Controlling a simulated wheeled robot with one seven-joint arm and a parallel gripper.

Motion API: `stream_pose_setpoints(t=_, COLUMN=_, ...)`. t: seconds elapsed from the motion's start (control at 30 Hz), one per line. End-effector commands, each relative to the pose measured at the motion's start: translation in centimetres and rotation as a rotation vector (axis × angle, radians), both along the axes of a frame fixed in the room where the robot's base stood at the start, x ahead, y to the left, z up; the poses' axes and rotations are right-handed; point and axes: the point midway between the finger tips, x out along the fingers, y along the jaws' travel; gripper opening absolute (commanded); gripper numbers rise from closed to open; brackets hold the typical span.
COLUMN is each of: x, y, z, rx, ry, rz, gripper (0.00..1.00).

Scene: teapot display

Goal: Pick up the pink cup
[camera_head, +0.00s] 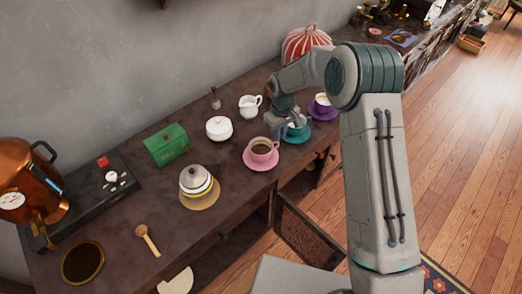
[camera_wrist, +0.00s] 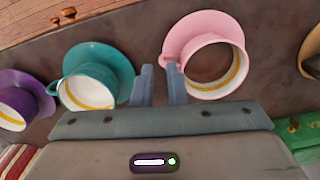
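The pink cup (camera_head: 259,157) stands upright on a pink saucer (camera_head: 249,164) near the counter's front edge, with dark liquid inside. In the wrist view the pink cup (camera_wrist: 226,91) is right of the fingers, on its saucer (camera_wrist: 205,20), and its handle is close to the right fingertip. I cannot tell whether they touch. My gripper (camera_wrist: 161,82) shows two blue-grey fingers with a narrow empty gap between them. In the head view my gripper (camera_head: 283,129) is beside the teal cup (camera_head: 297,132), to the right of and beyond the pink cup.
The teal saucer (camera_head: 296,139) is close by, left of the fingers in the wrist view. A purple cup (camera_head: 322,107) is partly behind my arm. A white sugar bowl (camera_head: 218,129), creamer (camera_head: 250,106), teapot (camera_head: 196,183) and green box (camera_head: 167,146) stand around. Bare counter lies between them.

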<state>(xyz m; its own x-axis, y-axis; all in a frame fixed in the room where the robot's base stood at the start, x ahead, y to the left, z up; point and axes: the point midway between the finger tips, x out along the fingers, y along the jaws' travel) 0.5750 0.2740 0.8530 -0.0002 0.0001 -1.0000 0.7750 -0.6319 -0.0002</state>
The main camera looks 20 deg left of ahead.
Motion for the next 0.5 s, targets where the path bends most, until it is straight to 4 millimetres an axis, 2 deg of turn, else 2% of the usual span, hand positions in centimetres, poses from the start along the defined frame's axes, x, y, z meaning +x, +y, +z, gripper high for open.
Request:
stream_pose_setpoints(t=0.23, x=0.0, y=0.2, z=-1.6, rx=-0.001, ry=0.002, rz=0.0, gripper=0.13)
stream_pose_setpoints(t=0.5, x=0.2, y=0.5, z=-5.0, rx=-0.002, ry=0.001, rz=0.0, gripper=0.13)
